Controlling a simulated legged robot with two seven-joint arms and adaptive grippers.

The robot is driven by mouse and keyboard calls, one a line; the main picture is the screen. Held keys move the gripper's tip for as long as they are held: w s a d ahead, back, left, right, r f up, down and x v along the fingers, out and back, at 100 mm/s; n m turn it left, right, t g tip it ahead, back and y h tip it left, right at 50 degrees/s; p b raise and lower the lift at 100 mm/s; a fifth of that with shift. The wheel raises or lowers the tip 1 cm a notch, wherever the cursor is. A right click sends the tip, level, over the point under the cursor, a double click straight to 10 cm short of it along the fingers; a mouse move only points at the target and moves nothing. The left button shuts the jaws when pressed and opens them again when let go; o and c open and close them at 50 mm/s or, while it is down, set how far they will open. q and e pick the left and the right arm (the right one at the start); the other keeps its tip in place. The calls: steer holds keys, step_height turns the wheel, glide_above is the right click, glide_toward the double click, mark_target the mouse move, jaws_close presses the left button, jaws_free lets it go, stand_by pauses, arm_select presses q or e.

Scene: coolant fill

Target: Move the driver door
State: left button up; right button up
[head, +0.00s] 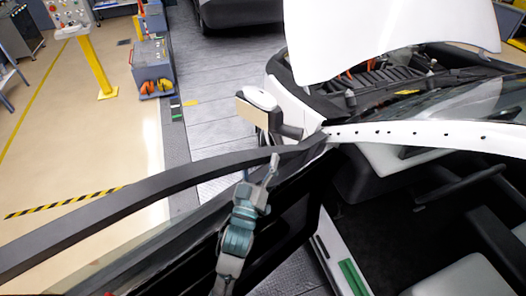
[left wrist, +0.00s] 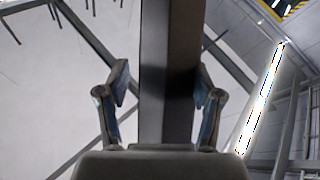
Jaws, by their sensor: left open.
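The driver door (head: 130,203) stands open at the lower left of the head view, with its dark window frame running from the left edge to the car's front pillar. My left gripper (head: 262,175) is just below this frame, near its hinge-side end, with the dark inner door panel behind it. In the left wrist view, the open fingers of my left gripper (left wrist: 160,90) lie on either side of a dark bar of the door (left wrist: 168,65). Gaps show between the bar and the fingers. I cannot tell the bar's depth. My right gripper is not in view.
The side mirror (head: 260,102) sticks out beyond the window frame. The raised white hood (head: 390,35) and the car's cabin (head: 400,200) are to the right. A grey cart (head: 152,68) and a yellow post (head: 96,65) stand at the upper left.

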arm_select(q)
steer(key=shift+x, duration=1)
steer(key=shift+a, duration=0.3)
steer(key=shift+c, duration=0.4)
steer(key=c, duration=0.8)
steer(key=shift+s+d, duration=0.15)
jaws_close()
